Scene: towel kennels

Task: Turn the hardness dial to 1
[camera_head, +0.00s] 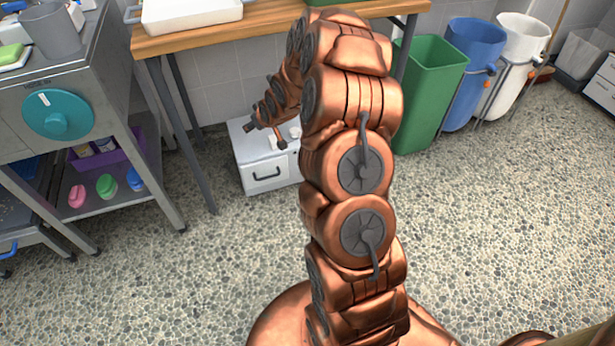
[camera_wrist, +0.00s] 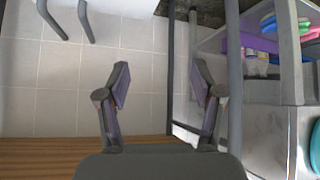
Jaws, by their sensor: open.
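The hardness dial (camera_head: 58,114) is a round teal knob on the front panel of a steel unit at the left of the head view. Its short white mark is at the upper left of its face. In the wrist view, a teal edge of the dial (camera_wrist: 315,154) shows at the right border, mostly cut off. My gripper (camera_head: 264,136) hangs in front of the wooden table, well to the right of the dial and apart from it. In the wrist view my gripper (camera_wrist: 160,85) has its fingers spread, with nothing between them.
The wooden table (camera_head: 265,25) and its grey legs stand between the steel unit and the bins. A white drawer box (camera_head: 262,165) sits below my gripper. A purple bin (camera_head: 105,152) and coloured items lie on the lower shelf. The speckled floor in front is open.

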